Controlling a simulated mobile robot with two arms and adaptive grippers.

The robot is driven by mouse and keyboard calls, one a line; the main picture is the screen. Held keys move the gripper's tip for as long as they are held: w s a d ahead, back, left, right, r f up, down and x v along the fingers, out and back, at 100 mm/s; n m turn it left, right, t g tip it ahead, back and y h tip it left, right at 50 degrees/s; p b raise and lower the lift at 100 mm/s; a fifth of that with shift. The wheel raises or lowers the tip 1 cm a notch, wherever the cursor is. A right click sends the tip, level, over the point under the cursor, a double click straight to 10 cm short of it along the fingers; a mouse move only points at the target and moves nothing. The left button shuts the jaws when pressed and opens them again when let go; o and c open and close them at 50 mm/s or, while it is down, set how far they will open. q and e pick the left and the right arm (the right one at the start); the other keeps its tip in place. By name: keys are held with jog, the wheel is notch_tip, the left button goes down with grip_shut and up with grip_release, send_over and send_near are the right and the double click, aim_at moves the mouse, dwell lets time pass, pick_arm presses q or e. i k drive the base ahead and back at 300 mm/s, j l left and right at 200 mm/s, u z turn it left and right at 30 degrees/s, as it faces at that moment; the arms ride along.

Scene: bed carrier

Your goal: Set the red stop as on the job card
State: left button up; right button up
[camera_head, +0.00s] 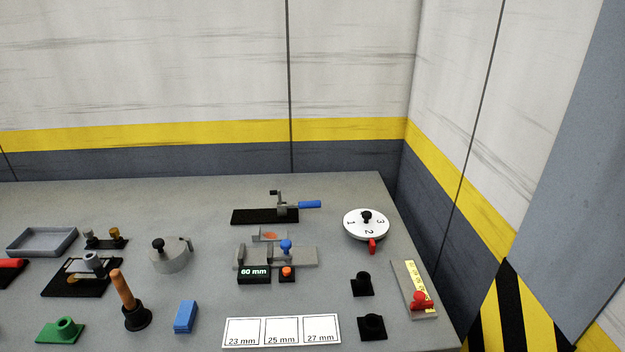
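A red stop (421,300) with a round knob sits near the front end of a grey plate (398,277) at the right of the table. A yellow scale (411,275) runs along the plate behind the stop; its marks are too small to read. A white card strip (282,325) at the front reads 23 mm, 25 mm and 27 mm in separate cells. I cannot tell whether it is the job card. A small black display (254,274) reads 60 mm. Neither of my grippers is in view.
Behind the stop's plate stands a white numbered dial (364,222) with a red pointer (373,248). Two black holders (362,286) (372,328) stand left of the plate. A clamp with a blue handle (310,204) is at the back. A blue block (185,316) lies left of the cards.

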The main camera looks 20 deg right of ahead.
aim_at(419, 296)
jog(key=z, duration=1.2)
